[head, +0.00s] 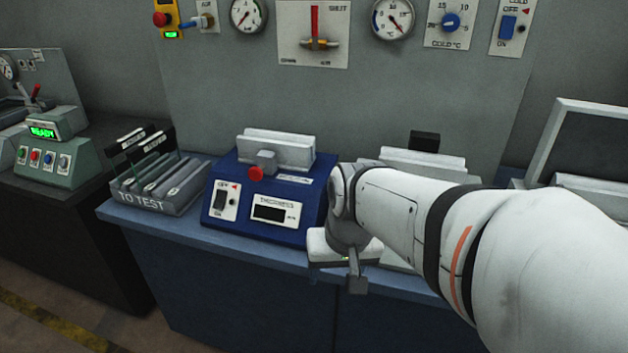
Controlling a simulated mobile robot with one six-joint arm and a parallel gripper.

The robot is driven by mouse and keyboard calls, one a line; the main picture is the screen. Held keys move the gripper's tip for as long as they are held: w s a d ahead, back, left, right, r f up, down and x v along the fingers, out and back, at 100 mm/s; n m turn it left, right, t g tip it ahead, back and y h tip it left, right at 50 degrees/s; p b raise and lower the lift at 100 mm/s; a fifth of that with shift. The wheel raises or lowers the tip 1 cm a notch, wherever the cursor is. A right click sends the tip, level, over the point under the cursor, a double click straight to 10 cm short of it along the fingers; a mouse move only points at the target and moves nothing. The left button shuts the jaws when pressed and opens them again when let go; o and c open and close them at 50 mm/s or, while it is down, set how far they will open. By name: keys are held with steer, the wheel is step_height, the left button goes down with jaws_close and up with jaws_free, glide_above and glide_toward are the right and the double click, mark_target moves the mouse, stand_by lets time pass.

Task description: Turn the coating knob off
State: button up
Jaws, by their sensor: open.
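No knob marked as coating can be read in the head view. A lighter grey device (425,160) stands on the bench behind my arm, and my arm hides most of its front. My gripper (358,284) points down near the bench's front edge, right of the blue thickness device (225,222). It is open and holds nothing that I can see. One finger shows clearly; the other is hard to make out. A round blue knob (451,21) sits on the wall panel in a cold °C scale, far above my gripper.
A green-grey box (45,160) sits at far left. A framed dark panel (590,150) stands at right.

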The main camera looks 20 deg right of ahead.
steer(key=shift+o, duration=0.3)
steer(key=w+d+m+y, duration=0.1)
steer(key=w+d+m, duration=0.3)
steer(key=w, duration=0.3)
steer(key=shift+d+r, duration=0.15)
steer(key=shift+d, duration=0.45)
steer(key=w+d+m+t+y, duration=0.1)
steer(key=w+d+m, duration=0.5)
steer(key=d, duration=0.4)
steer(key=shift+n, duration=0.3)
steer(key=x, duration=0.5)
steer(key=w+b+x, duration=0.1)
steer(key=x, duration=0.2)
steer(key=shift+w+d, duration=0.1)
steer(key=shift+d, duration=0.1)
steer(key=shift+c, duration=0.4)
steer(key=c, duration=0.9)
